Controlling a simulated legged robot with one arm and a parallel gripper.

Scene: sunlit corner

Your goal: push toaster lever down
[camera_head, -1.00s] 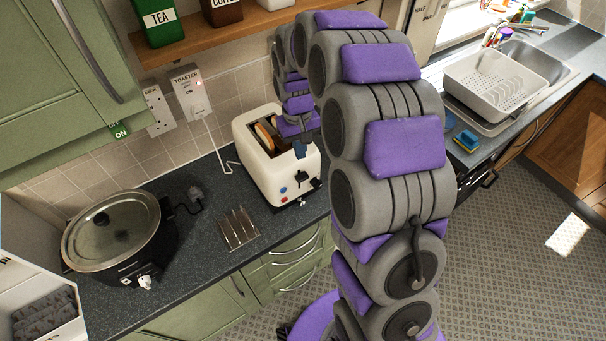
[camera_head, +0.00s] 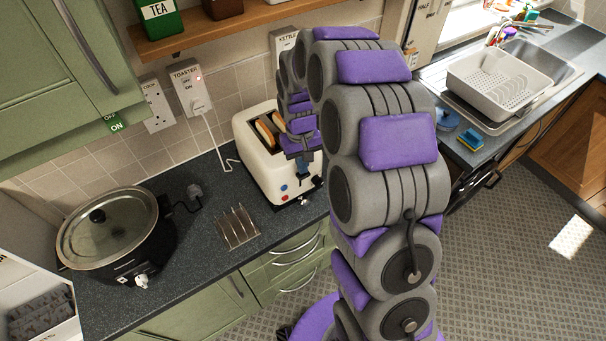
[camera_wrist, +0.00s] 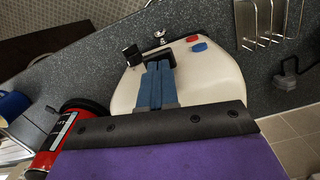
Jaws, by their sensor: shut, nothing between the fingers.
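The cream toaster (camera_head: 262,170) stands on the dark worktop with bread slices (camera_head: 267,130) in its slots. In the wrist view, the toaster (camera_wrist: 205,85) shows a red and a blue button, and its black lever (camera_wrist: 131,52) sticks out from its end. My gripper (camera_wrist: 157,68) is shut, with blue fingers and nothing between them. Its tips are close beside the lever; I cannot tell whether they touch it. In the head view, my gripper (camera_head: 303,172) points down at the toaster's right end, and my arm hides part of that end.
A metal toast rack (camera_head: 238,228) and a black slow cooker (camera_head: 115,235) stand left of the toaster. A wall socket with a white cable (camera_head: 207,125) is behind. In the wrist view, a red and black item (camera_wrist: 75,125) lies close to the toaster's side.

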